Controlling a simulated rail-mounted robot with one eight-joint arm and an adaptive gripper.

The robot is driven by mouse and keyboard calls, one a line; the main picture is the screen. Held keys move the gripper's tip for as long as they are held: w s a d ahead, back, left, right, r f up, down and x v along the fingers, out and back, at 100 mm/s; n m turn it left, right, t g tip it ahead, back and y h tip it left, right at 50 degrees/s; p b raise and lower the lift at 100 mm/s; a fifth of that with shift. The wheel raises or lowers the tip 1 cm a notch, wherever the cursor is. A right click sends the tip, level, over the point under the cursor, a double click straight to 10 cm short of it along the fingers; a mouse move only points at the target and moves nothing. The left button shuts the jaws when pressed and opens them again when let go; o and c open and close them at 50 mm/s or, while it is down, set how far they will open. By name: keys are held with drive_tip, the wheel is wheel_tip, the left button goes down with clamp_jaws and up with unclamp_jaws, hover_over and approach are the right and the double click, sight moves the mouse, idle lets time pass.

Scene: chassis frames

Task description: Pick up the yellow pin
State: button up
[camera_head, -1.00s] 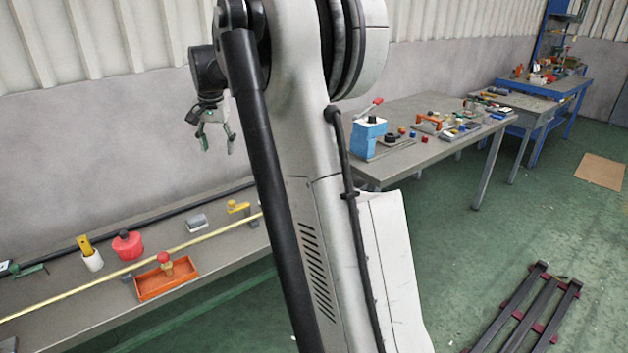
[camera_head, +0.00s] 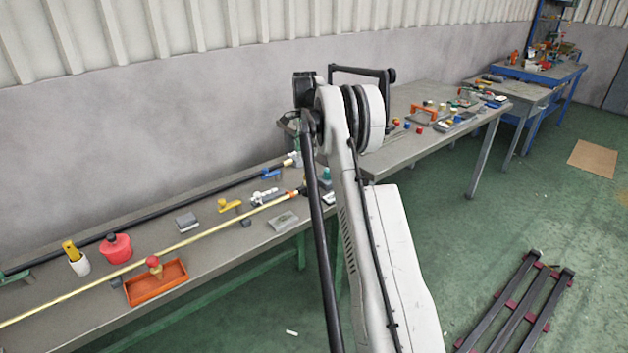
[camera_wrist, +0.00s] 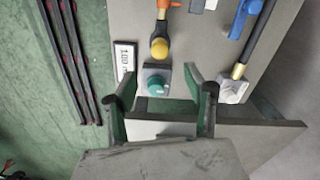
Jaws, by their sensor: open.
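Several yellow things are in view, and I cannot tell for certain which is the pin. A yellow T-shaped piece (camera_head: 230,206) lies on the long grey bench in the head view. A yellow piece stands in a white cup (camera_head: 79,264) at the left. In the wrist view, a round yellow knob (camera_wrist: 159,47) sits just beyond a green knob (camera_wrist: 155,86) on a grey box. My gripper (camera_wrist: 160,72) is open and empty, its fingers pointing towards the green knob, which shows between them.
An orange tray (camera_head: 157,284) with a red-topped piece and a red pot (camera_head: 116,249) stand on the bench. A long yellow rod (camera_head: 190,240) and a black bar run along it. A blue valve handle (camera_wrist: 245,16) lies right in the wrist view. Dark rails (camera_head: 520,305) lie on the floor.

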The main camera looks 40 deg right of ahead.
sight(307, 174)
wheel_tip(307, 174, down, 8)
drive_tip(key=shift+r, duration=0.25)
drive_tip(key=shift+d+f+p, duration=0.15)
drive_tip(key=shift+f+p, duration=0.4)
drive_tip(key=shift+f, duration=2.2)
drive_tip(key=shift+c, duration=0.5)
clamp_jaws()
